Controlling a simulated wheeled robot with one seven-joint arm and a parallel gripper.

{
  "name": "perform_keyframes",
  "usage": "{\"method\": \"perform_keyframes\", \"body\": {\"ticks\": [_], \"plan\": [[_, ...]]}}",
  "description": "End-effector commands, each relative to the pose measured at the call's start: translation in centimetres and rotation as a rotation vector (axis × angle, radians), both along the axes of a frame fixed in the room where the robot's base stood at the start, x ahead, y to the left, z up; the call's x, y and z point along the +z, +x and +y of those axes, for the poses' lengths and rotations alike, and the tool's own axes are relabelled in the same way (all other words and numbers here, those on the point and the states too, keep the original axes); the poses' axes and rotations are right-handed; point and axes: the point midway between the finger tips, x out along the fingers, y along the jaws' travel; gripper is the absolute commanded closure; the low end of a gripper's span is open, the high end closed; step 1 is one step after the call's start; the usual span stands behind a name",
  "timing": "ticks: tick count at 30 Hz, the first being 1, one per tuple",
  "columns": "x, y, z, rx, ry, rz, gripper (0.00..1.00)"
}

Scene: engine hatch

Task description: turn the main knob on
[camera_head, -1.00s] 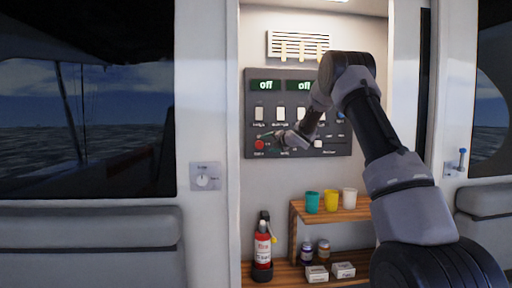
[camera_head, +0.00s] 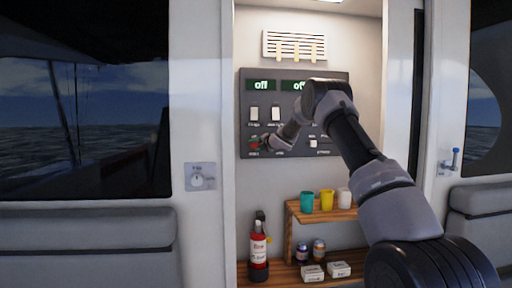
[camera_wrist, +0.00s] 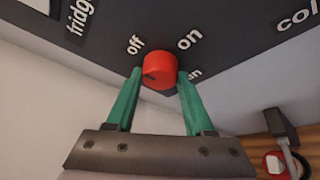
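The main knob is round and red. In the wrist view the knob (camera_wrist: 159,71) sits on the dark panel, with "off" printed at its upper left and "on" at its upper right. My gripper (camera_wrist: 160,73) has its two green fingers on either side of the knob, tips very close to its sides. I cannot tell whether they touch it. In the head view my gripper (camera_head: 262,143) is at the lower left of the control panel (camera_head: 295,155), largely covering the knob (camera_head: 253,145). The panel's display (camera_head: 261,85) reads "off", and a second one beside it is partly hidden by my arm.
White switches (camera_head: 254,113) line the panel above the knob. Below are a wooden shelf (camera_head: 292,212) with cups, a fire extinguisher (camera_head: 259,248), and small jars and boxes. A separate dial (camera_head: 197,181) is on the wall to the left.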

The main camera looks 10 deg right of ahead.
Motion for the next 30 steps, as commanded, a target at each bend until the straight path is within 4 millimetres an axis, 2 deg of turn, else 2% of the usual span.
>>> {"method": "perform_keyframes", "body": {"ticks": [2,14,30], "plan": [[-0.02,-0.01,-0.03,0.0,0.0,0.0,1.0],[-0.1,0.0,-0.14,-0.002,0.083,0.0,1.0],[-0.4,0.02,-0.24,-0.003,0.548,0.001,1.0]]}}
